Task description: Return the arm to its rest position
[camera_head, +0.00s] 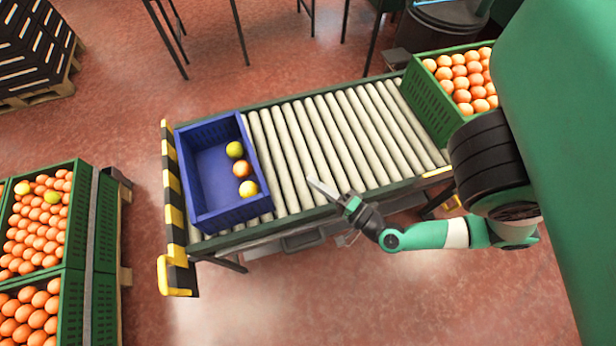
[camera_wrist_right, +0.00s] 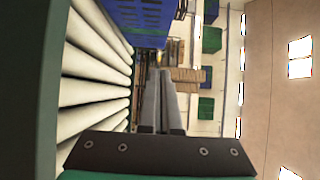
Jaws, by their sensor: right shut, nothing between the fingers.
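My right gripper (camera_head: 322,189) is shut and empty, over the near edge of the roller conveyor. Its arm comes in from the right. In the right wrist view the two fingers of the right gripper (camera_wrist_right: 162,100) lie side by side, with nothing held. The blue crate (camera_head: 211,217) stands at the left end of the conveyor, apart from the gripper. A blue crate wall (camera_wrist_right: 142,18) also shows in the right wrist view. My left gripper is not in view.
The conveyor rollers (camera_head: 345,130) between the crates are bare. A green crate (camera_head: 432,108) full of oranges stands at the conveyor's right end. A yellow-black striped post (camera_head: 172,200) borders the conveyor's left end.

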